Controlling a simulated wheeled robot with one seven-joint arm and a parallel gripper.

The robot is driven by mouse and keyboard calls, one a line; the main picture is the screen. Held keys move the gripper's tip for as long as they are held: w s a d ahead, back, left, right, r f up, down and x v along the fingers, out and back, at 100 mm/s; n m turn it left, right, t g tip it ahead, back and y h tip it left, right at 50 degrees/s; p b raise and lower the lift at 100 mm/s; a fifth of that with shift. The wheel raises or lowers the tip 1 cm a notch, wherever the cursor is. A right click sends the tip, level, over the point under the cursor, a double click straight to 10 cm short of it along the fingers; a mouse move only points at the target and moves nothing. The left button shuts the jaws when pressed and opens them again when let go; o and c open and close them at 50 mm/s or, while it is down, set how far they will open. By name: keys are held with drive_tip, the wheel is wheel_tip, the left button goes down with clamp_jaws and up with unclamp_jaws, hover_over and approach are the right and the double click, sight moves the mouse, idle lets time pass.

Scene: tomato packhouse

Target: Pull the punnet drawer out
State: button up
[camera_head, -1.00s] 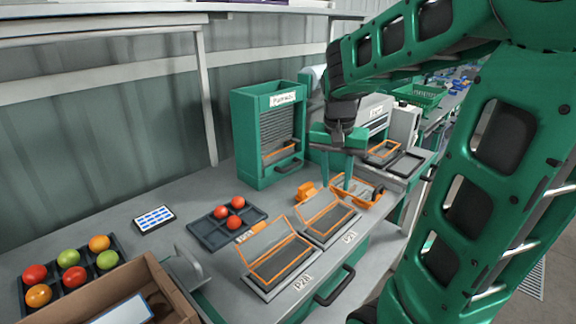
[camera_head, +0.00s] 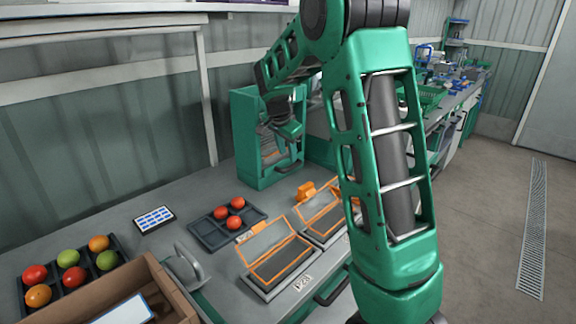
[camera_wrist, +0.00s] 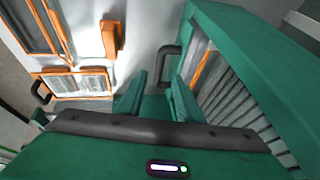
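The punnet cabinet (camera_head: 243,140) is a green upright box at the back of the bench, with stacked punnets inside. It fills the right of the wrist view (camera_wrist: 240,40). The drawer's dark loop handle (camera_wrist: 168,62) shows in the wrist view, just beyond my fingertips. The handle looks roughly in line with the gap; contact cannot be told.
Orange-framed clear lidded trays (camera_head: 272,262) stand at the bench front. An orange device (camera_head: 305,190) is close to the cabinet. A dark tray with tomatoes (camera_head: 207,232) and a cardboard box (camera_head: 165,276) lie to the left. The bench between the tomato tray and cabinet is clear.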

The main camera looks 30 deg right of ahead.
sight(289, 168)
drive_tip(key=x, duration=0.6)
drive_tip(key=shift+d+f, duration=0.2)
drive_tip(key=shift+f, duration=0.2)
drive_tip(key=shift+c, duration=0.3)
clamp_jaws()
drive_tip(key=shift+a, duration=0.1)
